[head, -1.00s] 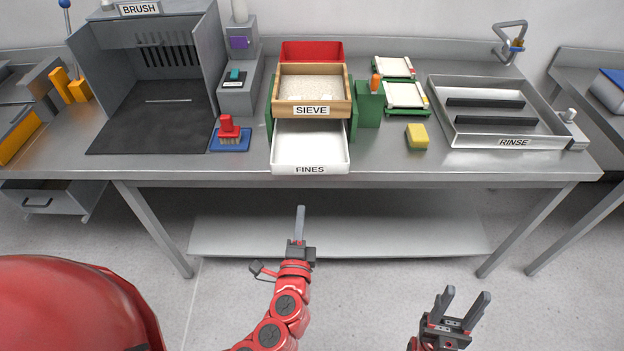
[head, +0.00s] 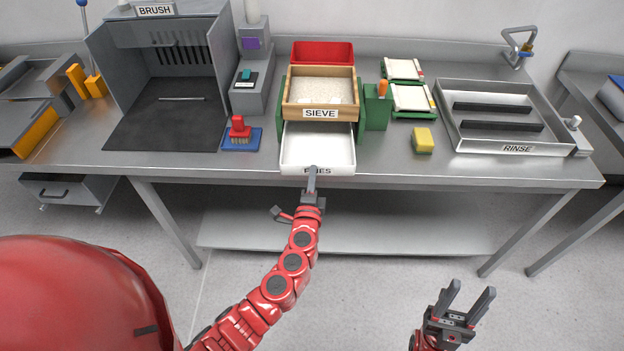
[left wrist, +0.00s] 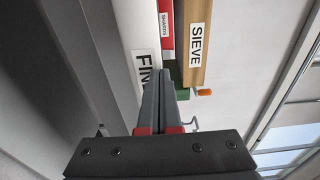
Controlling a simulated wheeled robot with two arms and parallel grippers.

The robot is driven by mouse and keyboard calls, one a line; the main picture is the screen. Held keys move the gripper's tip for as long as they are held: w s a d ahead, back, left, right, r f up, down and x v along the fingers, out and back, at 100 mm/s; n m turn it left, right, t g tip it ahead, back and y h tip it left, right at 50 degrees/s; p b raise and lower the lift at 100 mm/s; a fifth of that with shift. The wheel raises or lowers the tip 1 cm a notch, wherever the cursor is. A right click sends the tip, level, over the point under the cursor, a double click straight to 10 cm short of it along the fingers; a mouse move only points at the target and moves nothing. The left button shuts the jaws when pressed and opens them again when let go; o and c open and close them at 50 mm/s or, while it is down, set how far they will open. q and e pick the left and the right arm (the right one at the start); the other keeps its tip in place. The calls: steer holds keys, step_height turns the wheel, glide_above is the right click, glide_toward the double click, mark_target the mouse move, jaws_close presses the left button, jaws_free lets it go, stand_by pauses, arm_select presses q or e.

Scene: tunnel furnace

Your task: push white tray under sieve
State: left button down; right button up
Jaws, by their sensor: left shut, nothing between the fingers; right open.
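The white tray (head: 320,147) labelled FINES sits on the bench and sticks out in front, with its rear part hidden under the wooden sieve (head: 345,113). My left gripper (head: 312,172) is shut and empty, its fingertips in front of the middle of the tray's front face, covering part of the label. In the left wrist view the shut fingers (left wrist: 163,82) point at the tray's front (left wrist: 139,70), beside the FINES label; I cannot tell whether they touch. The sieve (left wrist: 193,50) shows above the tray there. My right gripper (head: 463,300) is open and empty, low in front of the bench.
A red bin (head: 323,53) stands behind the sieve. Green supports (head: 376,112) flank it. A red-handled brush (head: 239,130) is left of the tray, a yellow sponge (head: 423,140) right. The rinse basin (head: 510,149) stands further right.

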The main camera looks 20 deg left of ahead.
mark_target(316, 156)
arm_select(q)
steer(key=shift+w, duration=0.1)
steer(key=b+x, duration=0.4)
steer(key=x, duration=0.5)
steer(key=shift+w+f, duration=0.15)
steer(key=shift+w, duration=0.1)
steer(key=shift+w+a+b, duration=0.2)
steer(key=shift+w+b, duration=0.2)
steer(key=shift+w, duration=0.15)
